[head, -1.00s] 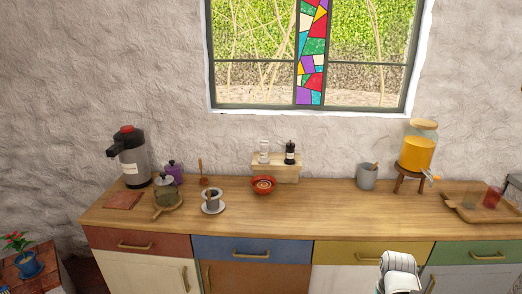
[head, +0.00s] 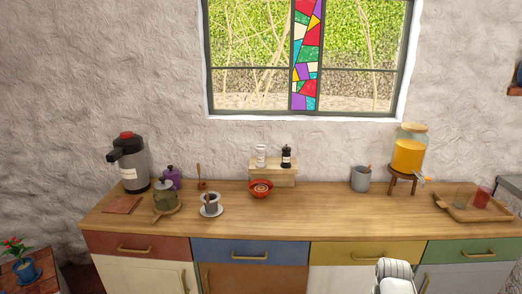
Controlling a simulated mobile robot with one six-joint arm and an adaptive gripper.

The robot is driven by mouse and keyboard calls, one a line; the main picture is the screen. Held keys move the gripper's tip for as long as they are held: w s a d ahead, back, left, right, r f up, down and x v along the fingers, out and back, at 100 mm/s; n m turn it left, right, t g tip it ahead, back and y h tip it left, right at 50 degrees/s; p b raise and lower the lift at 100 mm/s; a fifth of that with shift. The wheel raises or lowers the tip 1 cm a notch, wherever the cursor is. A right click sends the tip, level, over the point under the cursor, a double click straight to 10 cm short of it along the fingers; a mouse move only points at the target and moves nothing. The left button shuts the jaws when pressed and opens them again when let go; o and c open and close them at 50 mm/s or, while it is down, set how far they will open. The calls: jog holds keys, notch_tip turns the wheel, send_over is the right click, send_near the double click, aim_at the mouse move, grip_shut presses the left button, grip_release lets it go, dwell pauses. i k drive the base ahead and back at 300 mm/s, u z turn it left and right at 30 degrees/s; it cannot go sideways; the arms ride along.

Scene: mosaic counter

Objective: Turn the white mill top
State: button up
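The white mill (head: 261,156) stands upright at the left on a small wooden riser (head: 268,181) at the back of the counter. It is small in this view, and its top's turn cannot be made out. A dark mill (head: 286,157) with a pale label stands to its right on the same riser, a small gap apart. Only a white part of my arm shows at the bottom right edge, well in front of and to the right of the mills. My gripper's fingers are not in view.
A red bowl (head: 261,189) sits just in front of the riser. The wooden counter (head: 320,215) is clear in front and at the centre right.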

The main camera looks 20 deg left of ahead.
aim_at(260, 148)
jog(key=z, duration=0.05)
jog(key=i, duration=1.15)
jog(key=u, duration=0.6)
